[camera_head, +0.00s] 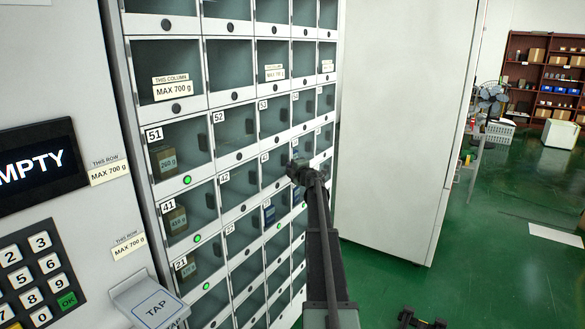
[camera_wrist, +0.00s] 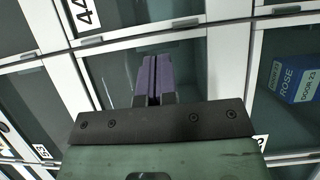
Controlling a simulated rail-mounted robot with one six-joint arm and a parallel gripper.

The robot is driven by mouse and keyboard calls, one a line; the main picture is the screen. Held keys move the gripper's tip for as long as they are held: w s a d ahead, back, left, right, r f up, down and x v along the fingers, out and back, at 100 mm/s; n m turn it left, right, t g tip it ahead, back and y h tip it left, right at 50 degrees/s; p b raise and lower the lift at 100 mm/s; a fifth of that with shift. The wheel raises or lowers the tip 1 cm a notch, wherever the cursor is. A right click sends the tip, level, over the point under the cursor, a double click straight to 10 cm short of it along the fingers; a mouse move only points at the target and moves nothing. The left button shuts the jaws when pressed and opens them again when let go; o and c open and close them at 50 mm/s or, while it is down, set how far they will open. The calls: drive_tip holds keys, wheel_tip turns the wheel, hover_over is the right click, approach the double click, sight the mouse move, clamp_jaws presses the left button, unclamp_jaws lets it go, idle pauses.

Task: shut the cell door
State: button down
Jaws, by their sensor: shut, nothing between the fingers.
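The cell front (camera_head: 225,135) is a grid of white-framed cells with clear panels. My gripper (camera_head: 298,170) is at the grid's right part, in front of the middle rows, and hides the cells behind it. In the wrist view my gripper's purple fingers (camera_wrist: 155,65) are shut together with nothing between them. They point at a clear panel (camera_wrist: 112,75) between white frame bars, just below a bar; the label 44 (camera_wrist: 83,14) is at upper left. I cannot tell whether the fingers touch the panel, or which cell door is ajar.
A keypad (camera_head: 35,268) and a display (camera_head: 38,160) are at the left. A large white panel (camera_head: 390,130) stands right of the cells. Green floor (camera_head: 500,240) is open beyond.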

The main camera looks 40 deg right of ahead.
drive_tip(key=shift+w+r, duration=0.2)
drive_tip(key=shift+w, duration=0.2)
drive_tip(key=s+d, duration=0.3)
drive_tip(key=s, duration=1.1)
drive_tip(key=shift+s+d, duration=0.15)
drive_tip(key=shift+d, duration=0.05)
